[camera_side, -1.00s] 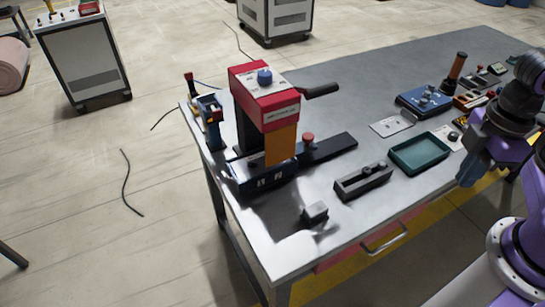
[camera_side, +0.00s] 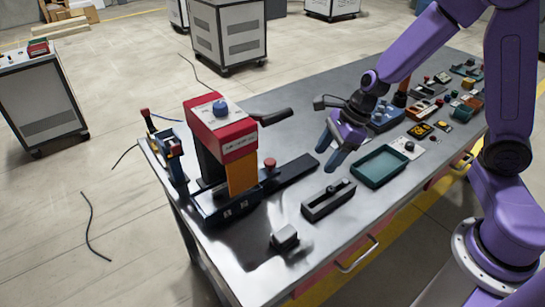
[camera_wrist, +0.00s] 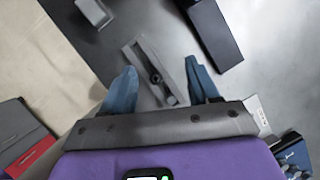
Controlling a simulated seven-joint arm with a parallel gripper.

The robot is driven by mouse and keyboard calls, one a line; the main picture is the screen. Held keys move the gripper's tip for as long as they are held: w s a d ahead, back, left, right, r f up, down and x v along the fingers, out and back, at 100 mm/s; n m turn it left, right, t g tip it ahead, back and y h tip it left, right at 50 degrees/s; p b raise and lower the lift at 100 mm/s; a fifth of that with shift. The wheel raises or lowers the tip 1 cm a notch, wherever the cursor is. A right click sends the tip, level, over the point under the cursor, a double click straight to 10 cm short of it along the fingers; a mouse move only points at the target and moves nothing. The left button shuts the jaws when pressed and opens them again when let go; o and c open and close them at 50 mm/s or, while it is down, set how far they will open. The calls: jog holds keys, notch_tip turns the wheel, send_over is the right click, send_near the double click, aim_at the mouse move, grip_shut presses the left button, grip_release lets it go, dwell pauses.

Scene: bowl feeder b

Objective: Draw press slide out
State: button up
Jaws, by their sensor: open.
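The press has a red head (camera_side: 222,128) with a blue knob on top, an orange front plate (camera_side: 242,174) and a dark base. Its slide, a dark flat bar (camera_side: 298,170) with a red knob (camera_side: 269,164), sticks out to the right of the base along the table. A dark bar at the upper right of the wrist view (camera_wrist: 213,30) looks like this slide. My gripper (camera_side: 328,155) is open and empty above the table, right of the slide's end. In the wrist view its blue fingers (camera_wrist: 161,85) are apart, with a grey slotted block visible beyond and between them.
The slotted block (camera_side: 328,201) lies in front of the slide, with a small grey block (camera_side: 285,238) nearer the front edge. A teal tray (camera_side: 380,166) is to its right. Several small parts crowd the table's far right.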

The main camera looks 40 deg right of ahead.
jog(key=w+d+f+m, duration=0.2)
jog(key=w+d+m, duration=0.1)
jog(key=m, duration=0.1)
send_over(271, 161)
jog(key=s+d, duration=0.1)
jog(key=shift+s+d+r+t+h, duration=0.15)
jog(key=shift+d+r+t+h, duration=0.05)
jog(key=shift+r+t+h, duration=0.1)
jog(key=x, duration=0.3)
jog(key=shift+s+d+f, duration=0.1)
jog(key=shift+d+f, duration=0.05)
jog(key=shift+f, duration=0.05)
jog(key=shift+a+f, duration=0.25)
jog(key=shift+f, duration=0.5)
jog(key=shift+c, duration=0.2)
grip_shut()
